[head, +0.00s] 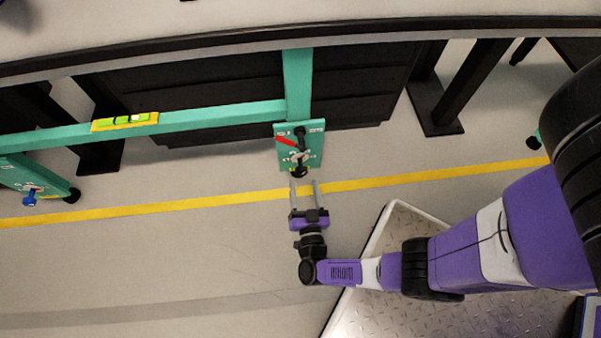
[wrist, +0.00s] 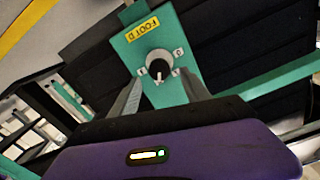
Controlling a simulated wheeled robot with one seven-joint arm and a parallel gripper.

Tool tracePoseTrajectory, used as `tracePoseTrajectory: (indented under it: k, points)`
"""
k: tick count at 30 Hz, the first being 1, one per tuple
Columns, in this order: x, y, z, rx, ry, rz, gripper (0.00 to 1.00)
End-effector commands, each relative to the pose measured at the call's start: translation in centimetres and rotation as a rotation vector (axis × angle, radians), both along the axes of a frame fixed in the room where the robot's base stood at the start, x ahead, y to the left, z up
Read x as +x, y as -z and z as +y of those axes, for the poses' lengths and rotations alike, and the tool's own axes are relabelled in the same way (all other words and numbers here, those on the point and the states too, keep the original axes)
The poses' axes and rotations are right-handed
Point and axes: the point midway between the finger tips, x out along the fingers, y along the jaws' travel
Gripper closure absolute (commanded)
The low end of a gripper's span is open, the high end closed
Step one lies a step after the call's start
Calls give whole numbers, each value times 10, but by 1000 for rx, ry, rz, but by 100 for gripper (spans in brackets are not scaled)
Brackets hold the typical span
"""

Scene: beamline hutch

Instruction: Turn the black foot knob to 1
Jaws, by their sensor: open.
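The black foot knob (head: 300,172) sits at the front of a green plate on the green frame. In the wrist view the black knob (wrist: 158,63) is round, with a white mark at its lower edge. Small white number labels surround it, too small to read surely. A yellow label (wrist: 142,27) reading "FOOT D" is on the same green plate (wrist: 180,28). My gripper (head: 304,184) is open and points at the knob. In the wrist view its fingers (wrist: 162,88) stand apart, one on each side below the knob, apparently not touching it.
A red lever (head: 286,141) is on the plate behind the knob. A yellow-green spirit level (head: 125,121) lies on the green beam (head: 215,119). A blue knob (head: 30,197) is on another foot at the left. A table edge (head: 200,58) runs above. The floor around my gripper is clear.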

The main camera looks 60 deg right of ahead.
Motion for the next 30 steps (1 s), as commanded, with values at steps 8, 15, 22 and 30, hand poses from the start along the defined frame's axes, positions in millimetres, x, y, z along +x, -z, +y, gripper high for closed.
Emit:
tracePoseTrajectory:
  k: [8,15,22,30]
  points:
    - [24,3,-30,1,-1,0,45]
    - [32,1,-40,0,-3,1,45]
    - [32,0,-41,0,-3,0,45]
    - [32,0,-41,0,-3,0,96]
